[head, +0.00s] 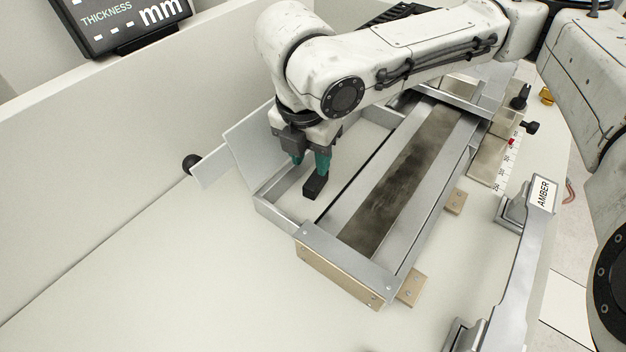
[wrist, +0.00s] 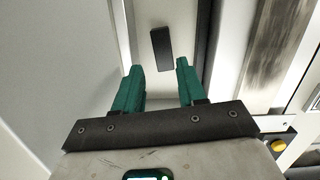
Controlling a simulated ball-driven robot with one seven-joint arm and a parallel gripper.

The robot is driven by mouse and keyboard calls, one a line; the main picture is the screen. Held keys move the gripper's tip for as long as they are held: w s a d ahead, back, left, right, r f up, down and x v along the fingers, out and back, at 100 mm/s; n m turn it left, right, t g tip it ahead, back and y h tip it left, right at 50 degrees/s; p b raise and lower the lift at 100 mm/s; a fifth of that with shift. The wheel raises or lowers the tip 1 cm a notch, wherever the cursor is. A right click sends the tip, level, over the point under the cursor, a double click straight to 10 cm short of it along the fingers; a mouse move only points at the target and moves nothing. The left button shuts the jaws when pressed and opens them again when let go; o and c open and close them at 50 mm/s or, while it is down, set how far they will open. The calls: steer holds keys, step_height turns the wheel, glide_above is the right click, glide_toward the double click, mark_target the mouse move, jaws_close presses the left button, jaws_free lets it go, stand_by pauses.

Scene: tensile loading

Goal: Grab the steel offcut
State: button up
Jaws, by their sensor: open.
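The steel offcut (head: 315,188) is a small dark rectangular block. It lies in a shallow, pale, metal-walled tray (head: 284,213) beside the long rail fixture. My gripper (head: 310,166) is open above the tray, its teal fingers pointing down close to the offcut. In the wrist view, the offcut (wrist: 162,48) lies just beyond the open fingertips of my gripper (wrist: 160,68), lined up with the gap between them. Nothing is between the fingers. I cannot tell the exact height of the fingertips above the offcut.
A metal fixture with a dark, stained central strip (head: 400,180) runs along the tray's right side. A tilted plate (head: 252,138) stands at the tray's left. A handle labelled AMBER (head: 522,245) is at the right. The front-left bench is clear.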

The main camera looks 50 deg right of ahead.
mark_target(316, 178)
steer(key=shift+s+d+f, duration=0.1)
steer(key=shift+d+f, duration=0.1)
steer(key=shift+f, duration=0.75)
steer(key=shift+d+f, duration=0.15)
steer(key=shift+f, duration=0.8)
steer(key=shift+s+d+f, duration=0.1)
steer(key=shift+d+f, duration=0.1)
steer(key=shift+f, duration=0.75)
steer(key=shift+c, duration=0.4)
jaws_close()
